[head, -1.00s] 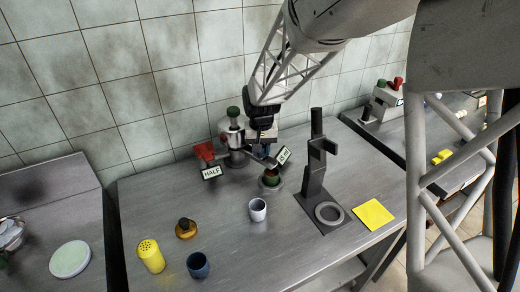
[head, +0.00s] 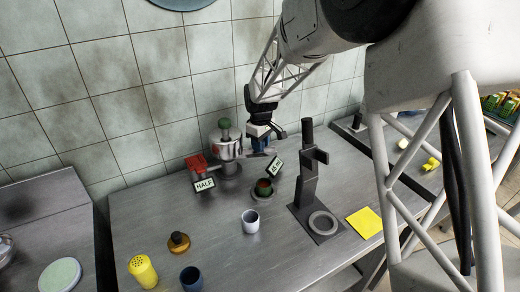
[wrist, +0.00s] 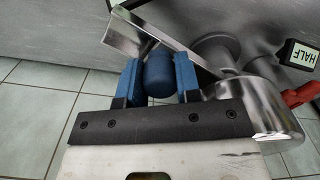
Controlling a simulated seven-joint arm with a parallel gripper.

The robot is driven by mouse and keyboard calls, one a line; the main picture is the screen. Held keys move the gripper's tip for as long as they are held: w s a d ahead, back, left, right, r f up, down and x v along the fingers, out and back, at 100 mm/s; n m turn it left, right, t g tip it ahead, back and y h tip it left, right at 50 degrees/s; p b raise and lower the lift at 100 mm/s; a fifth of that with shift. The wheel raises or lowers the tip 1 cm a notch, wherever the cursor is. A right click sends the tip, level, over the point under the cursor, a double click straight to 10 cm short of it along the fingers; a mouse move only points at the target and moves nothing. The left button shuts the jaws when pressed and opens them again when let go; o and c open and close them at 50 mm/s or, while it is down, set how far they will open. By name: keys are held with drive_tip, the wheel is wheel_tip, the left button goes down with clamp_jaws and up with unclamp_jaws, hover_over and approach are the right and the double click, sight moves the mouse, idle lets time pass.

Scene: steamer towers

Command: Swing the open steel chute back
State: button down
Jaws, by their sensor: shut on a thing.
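The steel dispenser (head: 227,150) with a green knob on top stands near the back wall. The steel chute (wrist: 165,37) shows in the wrist view as a bright flat bar running beside the dispenser's round body (wrist: 262,110). My gripper (head: 264,143) is just right of the dispenser, mostly side-on in the head view. In the wrist view its blue fingers (wrist: 160,80) are shut on a blue rounded knob (wrist: 159,72) at the chute. In the head view most of the chute is hidden or too small to make out. A green cup (head: 263,189) stands in front, clear of my gripper.
A HALF sign (head: 204,185) and a red part (head: 196,163) are at the dispenser's left. A dark stand (head: 309,185) is close on the right. A white cup (head: 250,221), a yellow shaker (head: 142,271) and a yellow pad (head: 364,222) lie forward.

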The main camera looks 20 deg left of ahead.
drive_tip(key=shift+w+a+n, duration=0.65)
drive_tip(key=shift+w+n, duration=0.3)
drive_tip(key=shift+n, duration=0.15)
drive_tip(key=shift+w+a+n, duration=0.65)
drive_tip(key=shift+w+n, duration=0.3)
drive_tip(key=shift+n, duration=0.15)
drive_tip(key=c, duration=0.8)
unclamp_jaws()
wheel_tip(320, 180, up, 8)
